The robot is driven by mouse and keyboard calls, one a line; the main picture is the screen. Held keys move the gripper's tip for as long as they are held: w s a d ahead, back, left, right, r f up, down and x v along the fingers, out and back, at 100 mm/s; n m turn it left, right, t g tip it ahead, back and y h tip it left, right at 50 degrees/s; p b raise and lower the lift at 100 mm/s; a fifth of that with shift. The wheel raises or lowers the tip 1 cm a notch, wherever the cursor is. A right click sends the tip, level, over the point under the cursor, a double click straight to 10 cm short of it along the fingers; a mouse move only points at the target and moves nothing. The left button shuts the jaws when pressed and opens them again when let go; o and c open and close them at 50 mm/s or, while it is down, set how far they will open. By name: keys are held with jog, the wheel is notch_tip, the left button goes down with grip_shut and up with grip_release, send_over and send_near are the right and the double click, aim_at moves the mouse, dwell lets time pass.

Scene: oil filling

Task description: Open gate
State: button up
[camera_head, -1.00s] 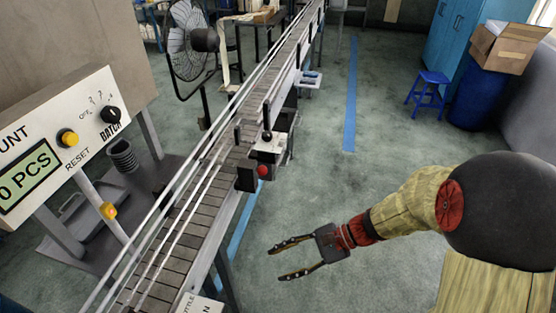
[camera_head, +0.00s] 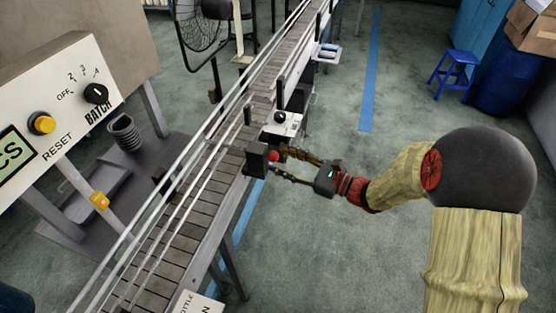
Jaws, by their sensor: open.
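A dark block (camera_head: 256,160) with a red knob (camera_head: 273,156) on its right face sits at the right edge of the conveyor; it looks like the gate's handle. Just behind it is a white box (camera_head: 287,126) with a black knob on top. My gripper (camera_head: 280,163) is open, reaching in from the right. Its two fingertips are at the red knob, one on the far side and one on the near side. I cannot tell if they touch it.
The conveyor (camera_head: 190,215) with its rails runs from the near left to the far middle. A counter panel (camera_head: 60,110) stands at left, with a fan (camera_head: 200,20) behind. A blue stool (camera_head: 455,68) and a blue barrel (camera_head: 498,80) stand far right.

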jog(key=shift+x, duration=1)
jog(key=shift+c, duration=1.2)
grip_shut()
